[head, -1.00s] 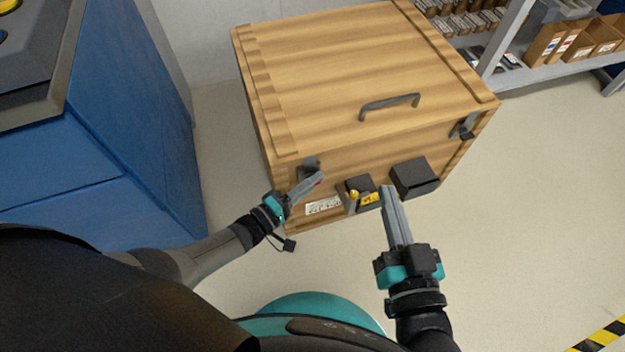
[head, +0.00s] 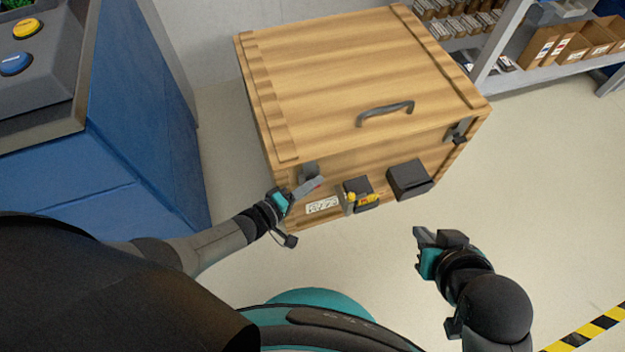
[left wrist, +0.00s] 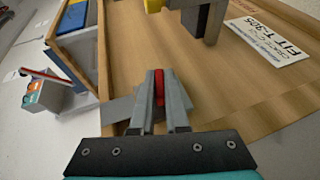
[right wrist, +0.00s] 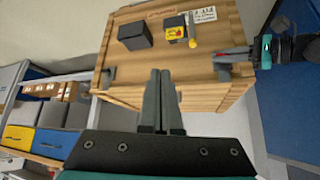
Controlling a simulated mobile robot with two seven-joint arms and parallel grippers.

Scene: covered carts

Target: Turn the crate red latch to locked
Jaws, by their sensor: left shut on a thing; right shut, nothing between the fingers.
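The wooden crate (head: 350,85) stands on the floor ahead, its lid down with a dark handle on top. The red latch (left wrist: 159,88) shows as a red strip between the fingers of my left gripper (left wrist: 160,100) in the left wrist view. In the head view the left gripper (head: 305,188) is at the left of the crate's front, shut on the red latch. The fingers hide most of it. My right gripper (head: 420,240) is apart from the crate, in front of its right side; in the right wrist view its fingers (right wrist: 160,100) are together and empty.
The crate front carries a white label (head: 322,206), a yellow-marked dark fitting (head: 360,194) and a black box (head: 410,179). A blue cabinet (head: 135,150) stands at the left. Shelves (head: 545,70) stand at the back right. The floor at right is clear.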

